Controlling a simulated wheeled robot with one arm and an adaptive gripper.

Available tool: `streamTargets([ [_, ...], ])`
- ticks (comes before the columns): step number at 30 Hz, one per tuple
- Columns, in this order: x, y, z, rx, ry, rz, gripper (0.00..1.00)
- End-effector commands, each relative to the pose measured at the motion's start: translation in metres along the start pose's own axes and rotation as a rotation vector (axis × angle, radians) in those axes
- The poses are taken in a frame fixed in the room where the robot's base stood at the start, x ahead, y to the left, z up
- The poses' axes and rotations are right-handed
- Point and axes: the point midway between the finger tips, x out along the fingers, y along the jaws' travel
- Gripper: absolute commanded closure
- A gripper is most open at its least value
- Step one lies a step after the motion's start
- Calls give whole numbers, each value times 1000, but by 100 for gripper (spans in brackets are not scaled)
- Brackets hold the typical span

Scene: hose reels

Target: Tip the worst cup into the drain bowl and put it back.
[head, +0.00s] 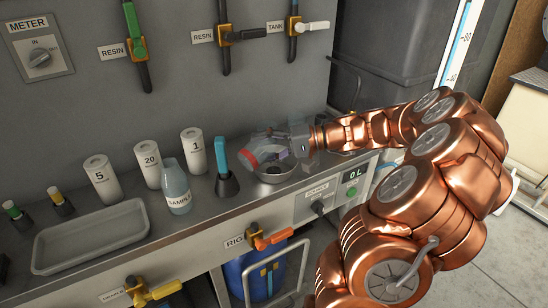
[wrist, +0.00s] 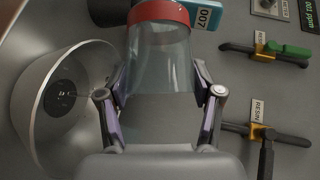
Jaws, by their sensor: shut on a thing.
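A clear cup with a red rim (wrist: 158,65) is held between the two fingers of my gripper (wrist: 160,95). In the head view the cup's red band (head: 249,160) points to the left, and the cup looks laid over on its side. My gripper (head: 277,150) is above and behind the drain bowl (head: 280,178), partly covering it. In the wrist view the metal bowl (wrist: 40,80) is to the left of the cup, with a dark drain in its bottom. I see no clear liquid in the cup, and cannot tell whether any is flowing.
A blue-handled meter (head: 220,155) in a black stand is just left of the cup. A sample bottle (head: 176,190), several white numbered canisters (head: 148,165) and a grey tray (head: 90,238) stand further left on the counter. Valves (head: 227,36) are on the wall behind.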

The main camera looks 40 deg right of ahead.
Motion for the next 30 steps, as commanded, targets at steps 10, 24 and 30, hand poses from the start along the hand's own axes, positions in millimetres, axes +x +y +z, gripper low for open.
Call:
streamTargets([
  [10, -3, 5, -4, 33, -5, -28, 71],
  [24, -5, 7, -6, 72, -11, -67, 72],
  [30, -6, 7, -7, 91, -13, -84, 72],
])
